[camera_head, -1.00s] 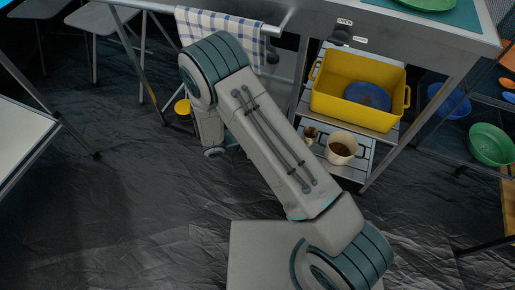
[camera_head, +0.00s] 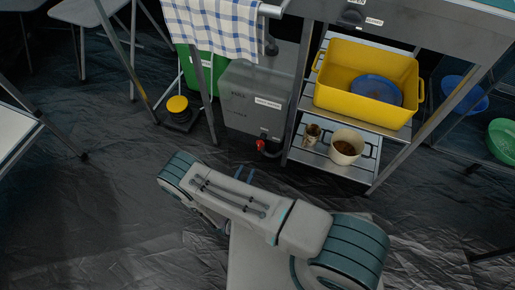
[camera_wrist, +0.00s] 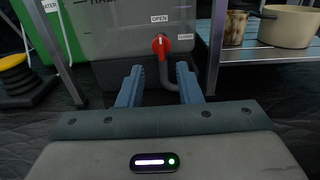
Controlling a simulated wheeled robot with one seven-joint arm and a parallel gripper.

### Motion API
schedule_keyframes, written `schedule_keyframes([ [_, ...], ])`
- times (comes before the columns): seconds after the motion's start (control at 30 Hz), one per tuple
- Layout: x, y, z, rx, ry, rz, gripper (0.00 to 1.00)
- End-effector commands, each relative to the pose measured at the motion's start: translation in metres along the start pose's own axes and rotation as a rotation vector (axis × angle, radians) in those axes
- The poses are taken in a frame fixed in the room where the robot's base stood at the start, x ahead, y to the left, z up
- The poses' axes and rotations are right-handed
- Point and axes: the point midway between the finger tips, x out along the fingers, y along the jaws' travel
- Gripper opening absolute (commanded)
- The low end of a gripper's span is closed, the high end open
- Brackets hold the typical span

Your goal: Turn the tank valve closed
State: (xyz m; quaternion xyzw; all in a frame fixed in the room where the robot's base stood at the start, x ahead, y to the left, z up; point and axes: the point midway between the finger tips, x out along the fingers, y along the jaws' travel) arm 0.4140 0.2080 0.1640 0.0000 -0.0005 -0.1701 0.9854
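The grey water tank (camera_head: 252,100) stands under the counter, left of the shelf rack. Its red valve handle (camera_head: 261,144) is low on its front, and in the wrist view the handle (camera_wrist: 160,43) sits above a grey, bent outlet pipe. The handle looks roughly upright, under a label reading OPEN (camera_wrist: 159,19); a second small label (camera_wrist: 184,38) is to its right. My gripper (camera_wrist: 160,75) is open and empty, its two blue fingers apart and short of the valve.
A metal table leg (camera_wrist: 215,50) stands close right of the valve. The shelf rack beyond holds a tin cup (camera_head: 311,135), a cream pot (camera_head: 346,147) and a yellow tub (camera_head: 365,85). A green container (camera_head: 203,75) and a yellow-topped black object (camera_head: 178,106) are left.

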Motion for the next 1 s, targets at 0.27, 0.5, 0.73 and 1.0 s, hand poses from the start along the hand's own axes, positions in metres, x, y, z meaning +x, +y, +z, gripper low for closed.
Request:
schedule_keyframes([
  [0.27,0.06,-0.001,-0.003,0.001,-0.001,-0.006,0.32],
  [0.5,0.103,-0.002,-0.002,0.002,0.0,-0.008,0.32],
  [0.73,0.122,-0.002,0.0,0.001,0.0,-0.007,0.32],
  [1.0,0.123,-0.002,0.001,0.0,0.0,-0.006,0.32],
])
